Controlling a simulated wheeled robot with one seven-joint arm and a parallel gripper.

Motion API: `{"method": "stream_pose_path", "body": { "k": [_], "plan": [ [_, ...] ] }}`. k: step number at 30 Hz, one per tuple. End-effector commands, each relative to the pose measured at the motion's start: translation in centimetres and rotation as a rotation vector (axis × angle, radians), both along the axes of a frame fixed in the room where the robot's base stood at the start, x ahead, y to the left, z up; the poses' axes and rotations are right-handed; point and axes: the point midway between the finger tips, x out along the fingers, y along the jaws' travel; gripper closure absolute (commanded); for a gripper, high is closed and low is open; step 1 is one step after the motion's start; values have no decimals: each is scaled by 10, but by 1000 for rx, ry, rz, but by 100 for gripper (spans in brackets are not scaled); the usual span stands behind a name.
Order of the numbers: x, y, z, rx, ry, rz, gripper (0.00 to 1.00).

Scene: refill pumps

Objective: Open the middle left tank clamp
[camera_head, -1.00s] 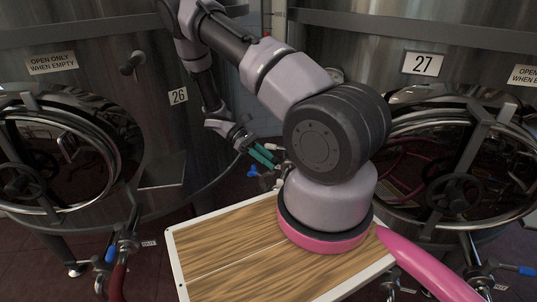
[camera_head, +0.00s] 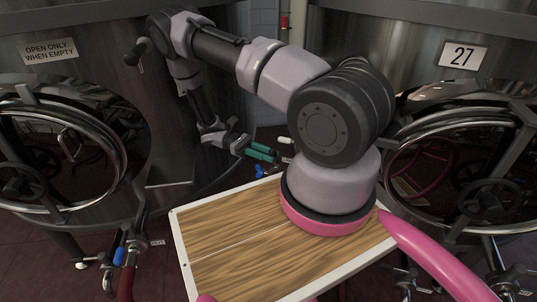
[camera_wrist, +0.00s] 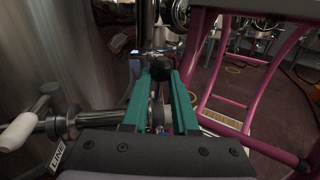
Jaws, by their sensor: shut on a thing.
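My gripper (camera_head: 272,155) has teal fingers and reaches down beside the left tank (camera_head: 75,130), low in the gap between the tanks. In the wrist view my gripper (camera_wrist: 160,85) is shut on a black-knobbed part (camera_wrist: 161,67) between its fingertips. I cannot tell for sure whether this part belongs to the clamp. A metal pipe fitting with a ring (camera_wrist: 62,122) and a white handle (camera_wrist: 17,132) is left of the fingers. A blue handle (camera_head: 263,172) shows just below the fingers in the head view. The clamp's body is too small and partly hidden to make out.
The right tank, marked 27 (camera_head: 463,56), stands close on the other side. A round hatch (camera_head: 110,135) juts from the left tank. My wooden-topped base (camera_head: 230,245) fills the front. Magenta framing (camera_wrist: 255,75) and open floor lie to the right in the wrist view.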

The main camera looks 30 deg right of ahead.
Motion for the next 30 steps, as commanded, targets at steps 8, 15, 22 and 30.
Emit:
{"method": "stream_pose_path", "body": {
  "k": [8,15,22,30],
  "plan": [
    [0,0,-1,4,-1,2,62],
    [0,0,-1,3,-1,1,43],
    [1,0,7,3,-3,1,43],
    [1,0,57,3,-5,0,43]
  ]
}}
